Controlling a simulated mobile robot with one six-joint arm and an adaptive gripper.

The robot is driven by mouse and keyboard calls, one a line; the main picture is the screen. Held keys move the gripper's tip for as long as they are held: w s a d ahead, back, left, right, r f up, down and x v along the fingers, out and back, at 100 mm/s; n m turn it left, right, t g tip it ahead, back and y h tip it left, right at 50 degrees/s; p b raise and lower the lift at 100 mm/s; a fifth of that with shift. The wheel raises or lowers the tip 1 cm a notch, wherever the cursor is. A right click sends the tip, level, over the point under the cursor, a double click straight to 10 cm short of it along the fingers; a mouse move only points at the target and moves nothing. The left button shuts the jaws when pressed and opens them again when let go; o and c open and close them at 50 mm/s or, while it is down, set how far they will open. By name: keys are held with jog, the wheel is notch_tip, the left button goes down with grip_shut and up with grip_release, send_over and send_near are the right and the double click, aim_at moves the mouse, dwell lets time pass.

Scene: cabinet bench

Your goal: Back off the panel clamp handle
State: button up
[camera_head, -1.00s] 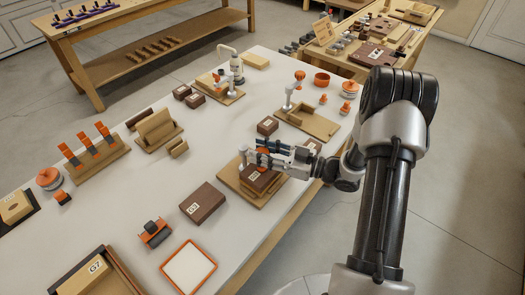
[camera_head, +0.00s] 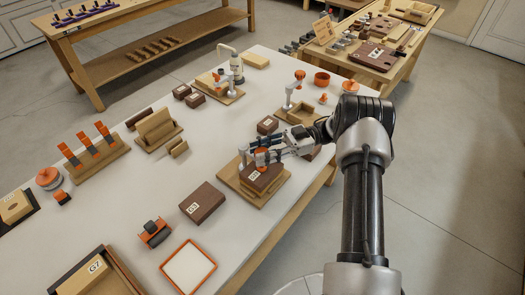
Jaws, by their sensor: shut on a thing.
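The panel clamp stands on a wooden base (camera_head: 229,176) near the table's right edge. A brown labelled block (camera_head: 262,179) sits on this base under the clamp. The clamp's orange handle (camera_head: 262,157) shows just above the block. My gripper (camera_head: 261,154) reaches in from the upper right and is shut on the handle. Its fingers hide part of the handle and the clamp's arm. I cannot tell whether the clamp presses on the block.
Another clamp station with an orange knob (camera_head: 300,74) stands behind my gripper. A small brown block (camera_head: 267,125) lies between the two. A larger brown block (camera_head: 202,203) lies to the left. The white tabletop (camera_head: 130,195) has free room at the centre left.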

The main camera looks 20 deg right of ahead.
aim_at(262, 151)
jog(key=shift+g, duration=0.3)
jog(key=o, duration=1.1)
jog(key=shift+a, duration=0.1)
notch_tip(262, 151, up, 10)
jog(key=shift+r, duration=0.1)
